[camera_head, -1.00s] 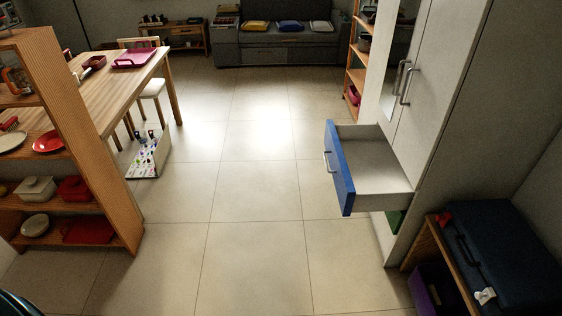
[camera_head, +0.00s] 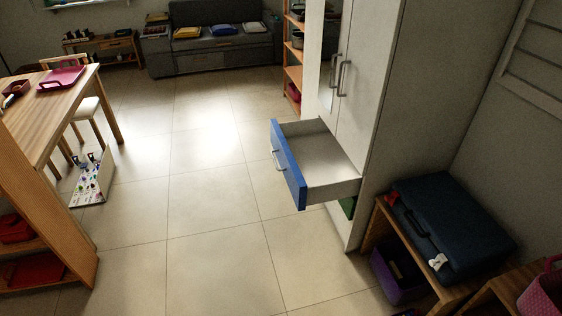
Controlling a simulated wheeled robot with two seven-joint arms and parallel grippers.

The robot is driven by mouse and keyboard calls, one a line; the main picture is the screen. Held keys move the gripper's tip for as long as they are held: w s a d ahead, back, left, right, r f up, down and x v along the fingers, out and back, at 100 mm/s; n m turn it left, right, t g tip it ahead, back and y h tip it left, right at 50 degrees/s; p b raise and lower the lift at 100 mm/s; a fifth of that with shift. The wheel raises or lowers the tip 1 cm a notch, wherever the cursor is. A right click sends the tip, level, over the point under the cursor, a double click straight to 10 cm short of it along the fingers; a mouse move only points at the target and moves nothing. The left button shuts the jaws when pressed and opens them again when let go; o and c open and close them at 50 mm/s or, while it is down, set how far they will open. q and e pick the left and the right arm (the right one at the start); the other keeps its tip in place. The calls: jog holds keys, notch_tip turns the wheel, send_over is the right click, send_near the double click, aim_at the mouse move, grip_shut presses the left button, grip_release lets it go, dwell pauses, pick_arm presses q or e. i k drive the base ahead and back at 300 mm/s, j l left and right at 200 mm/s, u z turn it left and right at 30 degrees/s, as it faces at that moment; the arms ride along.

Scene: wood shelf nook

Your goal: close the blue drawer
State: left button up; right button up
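The blue drawer (camera_head: 287,165) stands pulled out from the white wardrobe (camera_head: 372,100). Its blue front with a silver handle (camera_head: 277,160) faces left, toward the open floor. The inside of the drawer looks empty. A green part (camera_head: 347,207) shows low on the wardrobe, just below the drawer. The two tall wardrobe doors above, with silver handles, look shut. Neither of my grippers is in view.
Tiled floor (camera_head: 205,215) is clear left of the drawer. A wooden shelf (camera_head: 50,210) and a table (camera_head: 45,120) stand at left. A dark blue case (camera_head: 450,225) lies on a wooden bench at right, above a purple bin (camera_head: 395,277). A grey sofa (camera_head: 205,52) is at the back.

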aim_at(316, 170)
jog(key=i+j+z, duration=0.15)
jog(key=i, duration=0.3)
jog(key=i+j+z, duration=0.15)
jog(key=i, duration=0.35)
jog(key=i+j+z, duration=0.2)
jog(key=i, duration=0.25)
jog(key=i+j+z, duration=0.15)
jog(key=i+j, duration=0.15)
jog(key=i, duration=0.1)
